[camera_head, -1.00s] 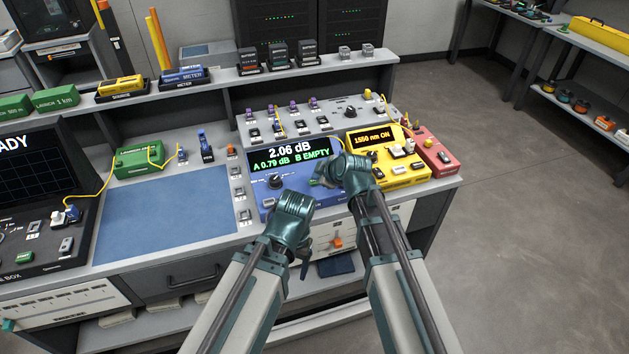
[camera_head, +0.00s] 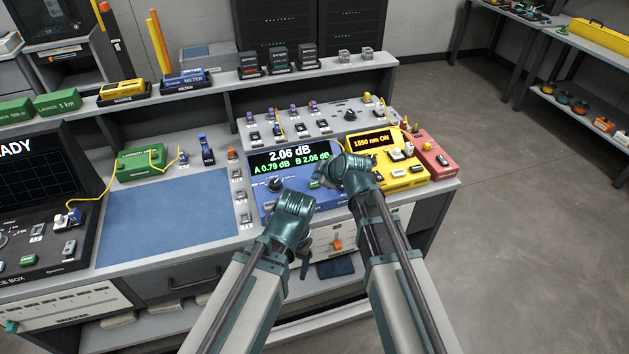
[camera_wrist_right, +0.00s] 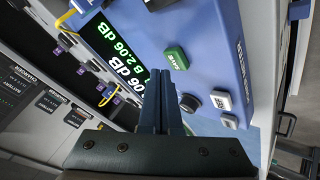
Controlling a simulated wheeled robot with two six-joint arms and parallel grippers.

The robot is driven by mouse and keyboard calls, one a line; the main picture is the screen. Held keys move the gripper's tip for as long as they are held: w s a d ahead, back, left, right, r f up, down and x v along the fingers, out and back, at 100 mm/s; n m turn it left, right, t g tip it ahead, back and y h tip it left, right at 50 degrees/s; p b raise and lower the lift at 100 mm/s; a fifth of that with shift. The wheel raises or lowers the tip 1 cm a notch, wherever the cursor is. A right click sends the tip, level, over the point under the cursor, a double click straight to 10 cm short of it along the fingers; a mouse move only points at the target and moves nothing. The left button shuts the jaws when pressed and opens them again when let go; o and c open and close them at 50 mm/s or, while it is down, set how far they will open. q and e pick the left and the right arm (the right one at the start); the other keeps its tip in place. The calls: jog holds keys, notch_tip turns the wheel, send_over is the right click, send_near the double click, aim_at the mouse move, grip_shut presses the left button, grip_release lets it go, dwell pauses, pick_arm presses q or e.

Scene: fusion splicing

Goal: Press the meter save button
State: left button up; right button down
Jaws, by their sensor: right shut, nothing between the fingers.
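The blue meter (camera_head: 262,205) sits on the bench. Its screen (camera_head: 290,157) reads 2.06 dB, with A 0.79 dB and B 2.06. The green SAVE button (camera_wrist_right: 177,57) is on the meter's face in the right wrist view, and partly shows in the head view (camera_head: 314,183). My right gripper (camera_wrist_right: 158,75) is shut and empty, its fingertips beside the SAVE button; I cannot tell whether they touch it. In the head view my right gripper (camera_head: 330,180) is over the meter's right side. My left gripper (camera_head: 303,258) is at the bench's front edge, its fingers mostly hidden.
A grey button (camera_wrist_right: 220,100) and a dark knob (camera_wrist_right: 189,102) are close to the SAVE button. The yellow source (camera_head: 400,180) stands right of the meter, with a red unit (camera_head: 435,158) beyond. A blue mat (camera_head: 165,215) lies clear to the left.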

notch_tip(320, 180, up, 5)
jog(key=p, duration=0.5)
pick_arm(q)
notch_tip(320, 180, up, 5)
dwell(0.7)
